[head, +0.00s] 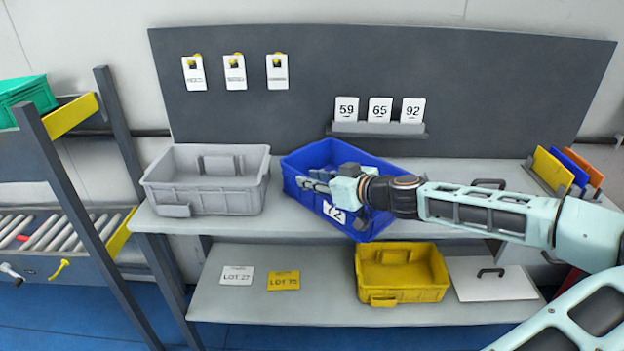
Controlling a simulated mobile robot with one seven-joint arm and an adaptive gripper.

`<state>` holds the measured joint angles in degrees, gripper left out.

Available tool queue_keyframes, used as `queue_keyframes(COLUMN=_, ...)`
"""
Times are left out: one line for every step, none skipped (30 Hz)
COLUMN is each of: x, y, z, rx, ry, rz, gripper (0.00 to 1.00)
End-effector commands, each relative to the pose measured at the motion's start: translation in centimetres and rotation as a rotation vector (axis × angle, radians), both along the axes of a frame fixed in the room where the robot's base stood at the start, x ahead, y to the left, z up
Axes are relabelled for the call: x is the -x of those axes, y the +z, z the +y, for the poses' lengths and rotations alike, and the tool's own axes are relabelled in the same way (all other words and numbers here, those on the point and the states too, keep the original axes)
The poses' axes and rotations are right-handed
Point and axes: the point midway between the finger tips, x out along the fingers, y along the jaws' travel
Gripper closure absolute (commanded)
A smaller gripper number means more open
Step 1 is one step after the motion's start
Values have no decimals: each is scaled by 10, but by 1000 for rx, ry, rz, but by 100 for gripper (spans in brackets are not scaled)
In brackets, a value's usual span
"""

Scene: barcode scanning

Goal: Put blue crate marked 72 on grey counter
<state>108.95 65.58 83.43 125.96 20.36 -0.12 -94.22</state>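The blue crate (295,163) stands on the grey counter (280,217), right of the grey crate, turned at an angle. A white label reading 72 (333,212) shows on its front wall. My gripper (308,184) reaches in from the right, its fingers pointing left in front of or over the crate's left part. The gripper and wrist hide part of the crate's front and inside. The fingers are small in this view, and I cannot tell whether they touch the crate or grip its wall.
An empty-looking grey crate (218,197) stands left on the counter. A yellow crate (402,274) and a white lid (491,279) are on the lower shelf. Coloured folders (562,168) stand at the counter's right end. A roller conveyor (62,234) and green crate (27,93) are far left.

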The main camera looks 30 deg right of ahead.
Motion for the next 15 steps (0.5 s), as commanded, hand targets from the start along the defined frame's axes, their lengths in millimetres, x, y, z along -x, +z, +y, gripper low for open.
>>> queue_keyframes(x=0, y=0, z=0, rx=0, ry=0, rz=0, gripper=78)
queue_keyframes(x=0, y=0, z=0, rx=0, ry=0, rz=0, gripper=78)
queue_keyframes(x=0, y=0, z=0, rx=0, ry=0, rz=0, gripper=78)
queue_keyframes(x=0, y=0, z=0, rx=0, ry=0, rz=0, gripper=78)
queue_keyframes(x=0, y=0, z=0, rx=0, ry=0, rz=0, gripper=78)
queue_keyframes(x=0, y=1, z=0, rx=0, ry=0, rz=0, gripper=78)
queue_keyframes(x=0, y=2, z=0, rx=0, ry=0, rz=0, gripper=78)
queue_keyframes(x=0, y=3, z=0, rx=-1, ry=0, rz=0, gripper=78)
queue_keyframes(x=1, y=4, z=-1, rx=-1, ry=-1, rz=0, gripper=78)
queue_keyframes(x=3, y=4, z=-2, rx=-1, ry=-1, rz=0, gripper=78)
queue_keyframes(x=6, y=5, z=-2, rx=0, ry=-2, rz=0, gripper=78)
queue_keyframes(x=10, y=7, z=-4, rx=0, ry=-2, rz=-1, gripper=78)
queue_keyframes(x=14, y=8, z=-4, rx=0, ry=-2, rz=-1, gripper=78)
queue_keyframes(x=18, y=10, z=-5, rx=0, ry=-4, rz=0, gripper=78)
queue_keyframes(x=24, y=12, z=-7, rx=0, ry=-4, rz=0, gripper=78)
